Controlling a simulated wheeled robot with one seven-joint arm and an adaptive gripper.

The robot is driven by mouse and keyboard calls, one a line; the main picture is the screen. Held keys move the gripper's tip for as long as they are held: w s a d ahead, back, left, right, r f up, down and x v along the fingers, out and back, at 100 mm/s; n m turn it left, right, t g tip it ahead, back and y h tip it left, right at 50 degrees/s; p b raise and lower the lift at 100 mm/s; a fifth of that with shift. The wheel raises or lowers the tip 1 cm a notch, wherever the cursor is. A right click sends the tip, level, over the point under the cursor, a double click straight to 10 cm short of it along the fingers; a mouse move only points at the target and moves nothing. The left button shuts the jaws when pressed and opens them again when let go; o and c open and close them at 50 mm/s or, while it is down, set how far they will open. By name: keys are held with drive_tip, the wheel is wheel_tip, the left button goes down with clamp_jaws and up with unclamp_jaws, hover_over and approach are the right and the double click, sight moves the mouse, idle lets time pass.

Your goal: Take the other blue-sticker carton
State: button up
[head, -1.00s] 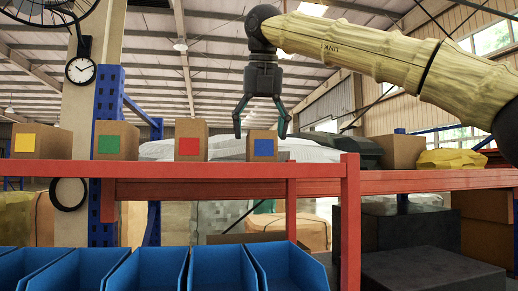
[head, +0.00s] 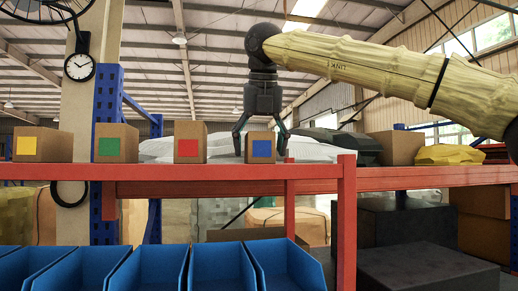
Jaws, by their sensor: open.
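The blue-sticker carton (head: 260,147) is a small brown box with a blue square on its front face. It stands on the red shelf (head: 190,173) at the right end of a row of cartons. My gripper (head: 261,148) points down over it, with its dark fingers spread to the left and right of the carton. The fingertips reach down beside the carton's sides; I cannot tell whether they touch it. Only one blue-sticker carton shows in the head view.
Cartons with red (head: 190,142), green (head: 116,143) and yellow (head: 42,144) stickers stand to the left on the shelf. White sacks (head: 313,151) lie behind. A plain carton (head: 394,148) and a yellow bundle (head: 450,155) are to the right. Blue bins (head: 222,269) stand below.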

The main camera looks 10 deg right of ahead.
drive_tip(key=shift+w+f, duration=0.45)
drive_tip(key=shift+w, duration=0.05)
drive_tip(key=shift+s+r, duration=0.15)
drive_tip(key=shift+s, duration=0.2)
drive_tip(key=shift+w, duration=0.25)
drive_tip(key=c, duration=0.8)
drive_tip(key=shift+s, duration=0.15)
drive_tip(key=c, duration=0.4)
